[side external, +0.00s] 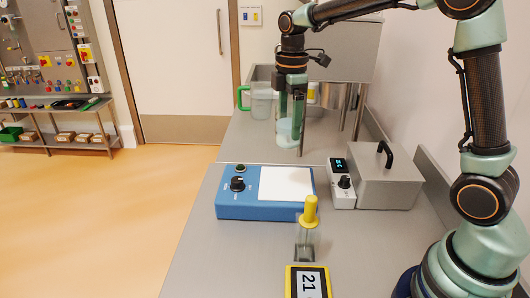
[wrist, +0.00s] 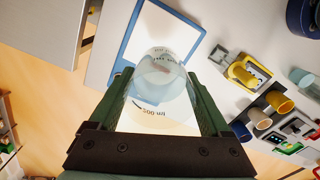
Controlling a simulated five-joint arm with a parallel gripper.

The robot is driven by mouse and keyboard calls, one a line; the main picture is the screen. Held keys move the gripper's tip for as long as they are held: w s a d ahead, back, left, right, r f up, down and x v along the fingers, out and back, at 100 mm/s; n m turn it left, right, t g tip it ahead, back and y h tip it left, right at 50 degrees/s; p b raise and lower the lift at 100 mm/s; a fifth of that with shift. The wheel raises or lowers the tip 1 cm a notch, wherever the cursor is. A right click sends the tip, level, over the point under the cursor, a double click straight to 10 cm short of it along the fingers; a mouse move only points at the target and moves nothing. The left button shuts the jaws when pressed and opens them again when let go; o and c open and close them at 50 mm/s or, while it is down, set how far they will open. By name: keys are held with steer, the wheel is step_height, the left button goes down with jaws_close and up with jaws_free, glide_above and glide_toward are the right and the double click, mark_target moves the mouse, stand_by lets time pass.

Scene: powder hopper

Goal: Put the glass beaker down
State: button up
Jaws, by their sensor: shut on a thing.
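My gripper (side external: 291,108) points down over the far part of the bench, its two dark green fingers shut on the glass beaker (side external: 288,132). The beaker is clear, with a pale bluish tint low down, and looks upright. In the wrist view the beaker (wrist: 160,82) sits between the fingers of my gripper (wrist: 160,92), with dark volume marks on its wall. The beaker appears to be held above the bench, though its exact height is hard to tell.
A blue device (side external: 265,192) with a white top plate and a knob stands nearer. A green-handled jug (side external: 260,100) stands behind the beaker.

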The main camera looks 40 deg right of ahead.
step_height(320, 180, down, 12)
steer(key=shift+r, duration=0.15)
stand_by(0.4)
steer(key=o, duration=1.5)
